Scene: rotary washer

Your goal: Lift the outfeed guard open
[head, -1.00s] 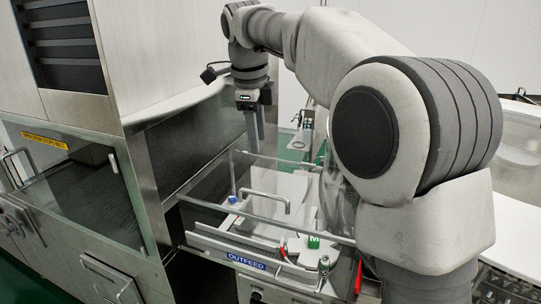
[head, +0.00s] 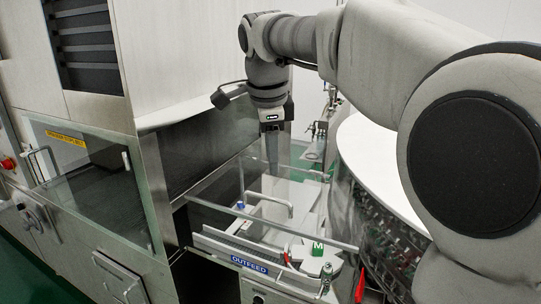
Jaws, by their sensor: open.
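The outfeed guard (head: 215,205) is a clear, box-like cover over the outfeed, above the blue OUTFEED label (head: 249,264). It looks closed. A pale bar handle (head: 268,198) stands on its front side. My gripper (head: 272,152) points down beyond the handle, near the far side of the guard in the picture. It is open and appears apart from the handle. Its fingers overlap in this view, so the gap between them is hard to see. The exact depth between fingers and guard cannot be told.
A green block marked M (head: 318,249) and a red lever (head: 286,256) sit at the outfeed's front right. A round white-topped table (head: 375,165) with small items beneath stands to the right. The steel washer cabinet (head: 150,180) rises close on the left.

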